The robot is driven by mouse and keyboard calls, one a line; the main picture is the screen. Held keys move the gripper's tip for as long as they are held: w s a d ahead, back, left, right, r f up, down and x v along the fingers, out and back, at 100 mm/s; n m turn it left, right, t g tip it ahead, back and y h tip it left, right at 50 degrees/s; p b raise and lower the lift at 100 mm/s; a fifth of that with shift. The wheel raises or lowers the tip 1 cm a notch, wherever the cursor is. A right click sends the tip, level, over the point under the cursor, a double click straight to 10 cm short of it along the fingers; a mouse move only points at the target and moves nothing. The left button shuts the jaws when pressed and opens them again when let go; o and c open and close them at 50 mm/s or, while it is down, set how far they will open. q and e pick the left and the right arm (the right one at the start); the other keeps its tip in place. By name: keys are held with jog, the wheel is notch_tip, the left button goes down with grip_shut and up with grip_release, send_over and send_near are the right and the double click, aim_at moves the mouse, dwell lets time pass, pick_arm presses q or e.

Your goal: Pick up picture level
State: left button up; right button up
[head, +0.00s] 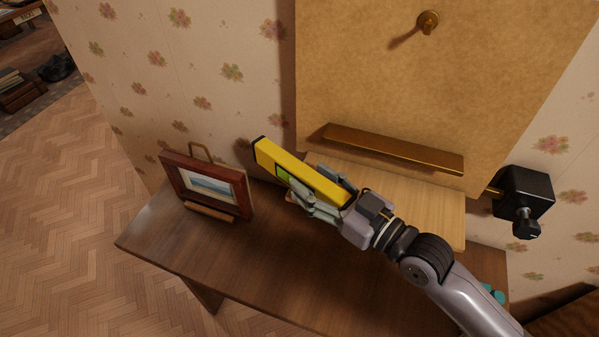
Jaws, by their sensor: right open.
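The picture level (278,161) is a yellow bar with a black end and a green patch on its side. It lies slanted above the back of the brown table, and I cannot tell what it rests on. My right gripper (321,194) is open at the level's right-hand part, with grey fingers on both sides of it. The gripper hides the level's right end. My left gripper is not in view.
A framed picture (210,187) stands at the left of the brown table (225,258). A tan board (420,85) with a brass hook (428,20) and a ledge (390,149) rises behind. A black device (525,194) is at right. The table's front is clear.

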jog(key=shift+d, duration=0.1)
jog(key=shift+c, duration=0.4)
grip_shut()
